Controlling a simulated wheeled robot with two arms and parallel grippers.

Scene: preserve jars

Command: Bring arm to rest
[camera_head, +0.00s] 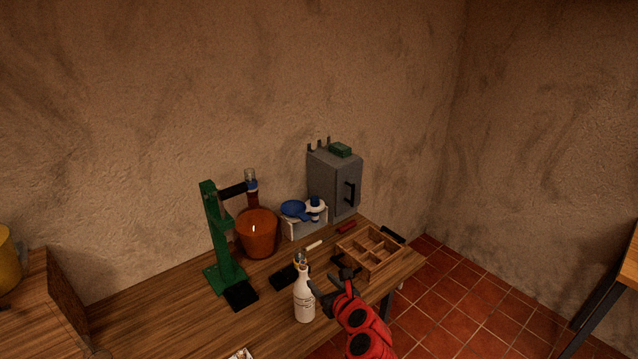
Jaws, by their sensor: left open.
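My left arm is red and comes in from the bottom, right of centre. Its dark left gripper (332,283) is over the wooden workbench (180,300), close to the right side of a white bottle (304,300). The gripper is open, and I see nothing held in it. The bottle stands upright with a metal-looking top; I cannot tell whether a finger touches it. My right gripper is not in view.
A divided wooden tray (372,266) is right of the gripper. Behind stand a green press (217,240), an orange pot (257,234), a white box (300,226) with blue items, and a grey cabinet (333,182). Red tiled floor (470,310) is open to the right.

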